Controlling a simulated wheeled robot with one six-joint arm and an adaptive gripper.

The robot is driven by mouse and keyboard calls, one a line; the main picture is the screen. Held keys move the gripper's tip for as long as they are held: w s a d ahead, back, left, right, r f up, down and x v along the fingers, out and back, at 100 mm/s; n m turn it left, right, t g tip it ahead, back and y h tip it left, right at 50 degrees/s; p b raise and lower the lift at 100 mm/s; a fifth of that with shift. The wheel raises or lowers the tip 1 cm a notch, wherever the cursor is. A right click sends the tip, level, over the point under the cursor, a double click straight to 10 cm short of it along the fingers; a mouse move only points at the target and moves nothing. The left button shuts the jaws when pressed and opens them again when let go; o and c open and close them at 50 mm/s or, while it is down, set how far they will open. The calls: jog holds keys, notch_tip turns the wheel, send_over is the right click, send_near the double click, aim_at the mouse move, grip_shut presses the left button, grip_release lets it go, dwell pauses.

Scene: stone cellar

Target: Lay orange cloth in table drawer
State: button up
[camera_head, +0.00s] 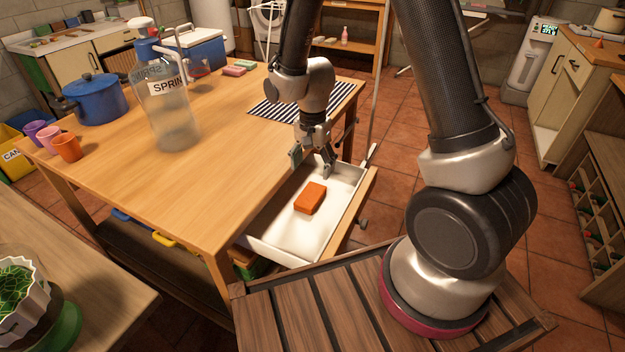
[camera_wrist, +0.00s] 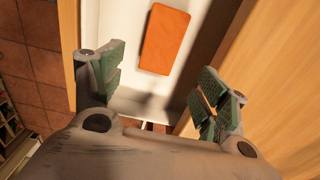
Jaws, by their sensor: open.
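The orange cloth (camera_head: 310,198), folded into a small block, lies on the white floor of the open table drawer (camera_head: 284,232). In the wrist view the cloth (camera_wrist: 164,39) lies flat in the drawer, beyond my fingertips and apart from them. My gripper (camera_head: 312,160) is open and empty over the back part of the drawer, beside the table edge. Its two green-padded fingers (camera_wrist: 160,85) stand wide apart in the wrist view, with nothing between them.
The wooden table (camera_head: 215,150) holds a large clear bottle (camera_head: 168,105), a blue pot (camera_head: 96,100), several cups (camera_head: 66,147) and a striped mat (camera_head: 270,112). A slatted wooden surface (camera_head: 300,315) is in front of the drawer.

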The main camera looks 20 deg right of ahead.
jog(key=s+d+r+n+t, duration=0.1)
jog(key=s+d+r+n, duration=0.2)
jog(key=r, duration=0.7)
jog(key=s+d+r+n+t, duration=0.1)
jog(key=s+d+r, duration=0.3)
jog(key=r, duration=0.5)
jog(key=s+d+r+n+t, duration=0.1)
jog(key=s+d+r+n, duration=0.1)
jog(key=s, duration=0.5)
jog(key=s+d+r+n+t, duration=0.1)
jog(key=s+d+r+n, duration=0.2)
jog(key=s+d+r, duration=0.2)
jog(key=shift+s+r, duration=0.95)
jog(key=shift+s, duration=0.25)
jog(key=shift+d, duration=0.1)
